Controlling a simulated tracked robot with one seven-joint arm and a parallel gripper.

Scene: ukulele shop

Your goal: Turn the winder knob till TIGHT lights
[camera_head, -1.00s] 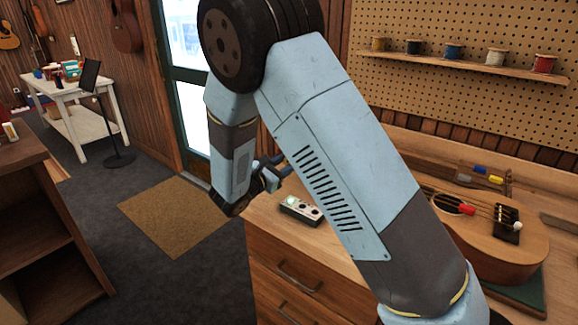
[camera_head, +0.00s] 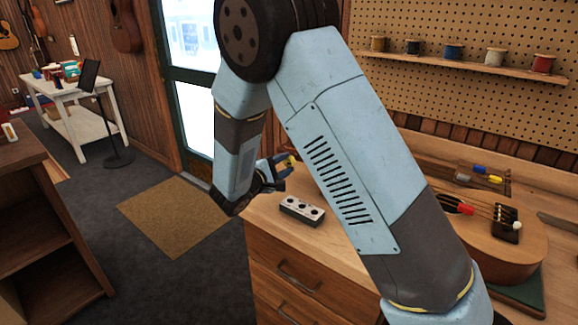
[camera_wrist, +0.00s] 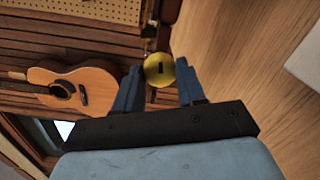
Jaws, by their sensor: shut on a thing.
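My gripper (camera_head: 282,166) is beyond the left end of the workbench top in the head view, partly hidden by my own arm. In the wrist view, a round yellow knob (camera_wrist: 159,70) with a dark mark on its face sits between the blue fingertips of my gripper (camera_wrist: 160,84), which is shut on it.
An acoustic instrument (camera_head: 500,245) lies on the bench at the right, with tools (camera_head: 485,174) behind it. Thread spools (camera_head: 453,52) stand on a pegboard shelf. Bare bench surrounds the box. A brown mat (camera_head: 175,215) and open floor are at the left.

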